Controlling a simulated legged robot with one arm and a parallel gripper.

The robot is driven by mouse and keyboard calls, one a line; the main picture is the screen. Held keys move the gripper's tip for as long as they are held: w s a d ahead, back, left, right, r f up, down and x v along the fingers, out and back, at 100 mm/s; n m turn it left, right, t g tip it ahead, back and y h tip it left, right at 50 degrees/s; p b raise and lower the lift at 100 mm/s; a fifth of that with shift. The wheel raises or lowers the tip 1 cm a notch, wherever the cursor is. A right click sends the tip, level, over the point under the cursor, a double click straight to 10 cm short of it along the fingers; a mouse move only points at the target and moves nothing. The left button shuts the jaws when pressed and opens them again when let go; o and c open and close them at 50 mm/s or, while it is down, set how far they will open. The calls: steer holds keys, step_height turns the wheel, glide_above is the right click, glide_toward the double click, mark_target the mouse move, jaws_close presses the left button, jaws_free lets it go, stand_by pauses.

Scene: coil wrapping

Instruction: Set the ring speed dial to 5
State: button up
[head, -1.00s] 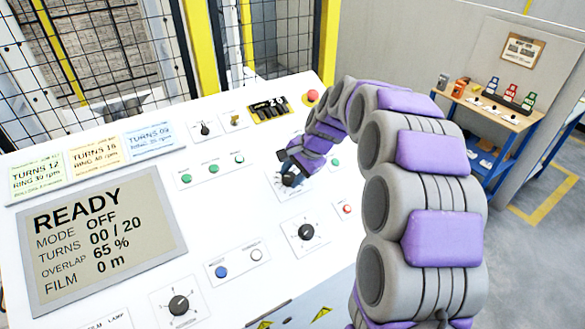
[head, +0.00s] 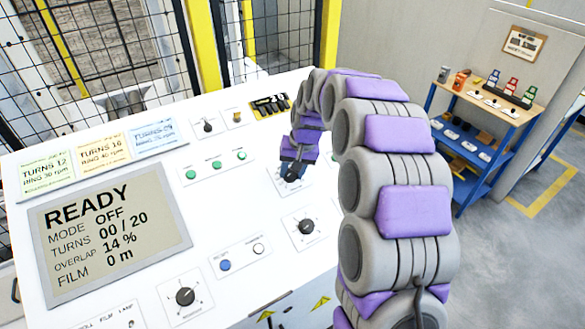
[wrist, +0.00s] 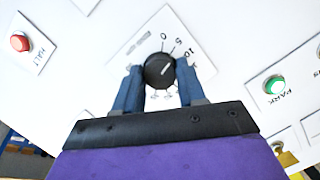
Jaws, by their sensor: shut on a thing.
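A black round dial (wrist: 156,76) on a white plate sits between the two blue fingers of my gripper (wrist: 160,70) in the wrist view. My gripper is shut on this dial. The dial's white mark points to the upper right, roughly between the 5 and the 10; the exact setting is hard to tell. Its name label is not readable. In the head view, my gripper (head: 290,172) is at this dial on the sloped white panel (head: 230,205), partly hiding it. The screen (head: 110,235) reads READY, mode OFF, turns 00 / 20, overlap 14 %, film 0 m.
Other black dials (head: 306,227) (head: 185,296) are nearby on the panel. In the wrist view, a red HALT button (wrist: 20,42) is at left and a green PARK button (wrist: 274,85) at right. A blue shelf (head: 490,120) stands beyond.

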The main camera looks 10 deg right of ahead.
steer(key=shift+n, duration=0.4)
steer(key=shift+f, duration=0.1)
steer(key=o, duration=1)
steer(key=shift+r, duration=0.2)
steer(key=p+v, duration=0.2)
steer(key=v, duration=1.5)
steer(key=shift+w+a, duration=0.1)
steer(key=shift+a, duration=0.05)
steer(key=s+a+f+g, duration=0.1)
steer(key=s+f, duration=0.3)
steer(key=s, duration=0.9)
steer(key=s+a+f+n+g+h+b, duration=0.1)
steer(key=s+f, duration=0.3)
steer(key=s, duration=0.9)
steer(key=s+a+f+g+h+b, duration=0.1)
steer(key=s+f, duration=0.3)
steer(key=s, duration=1)
steer(key=shift+n+g, duration=0.3)
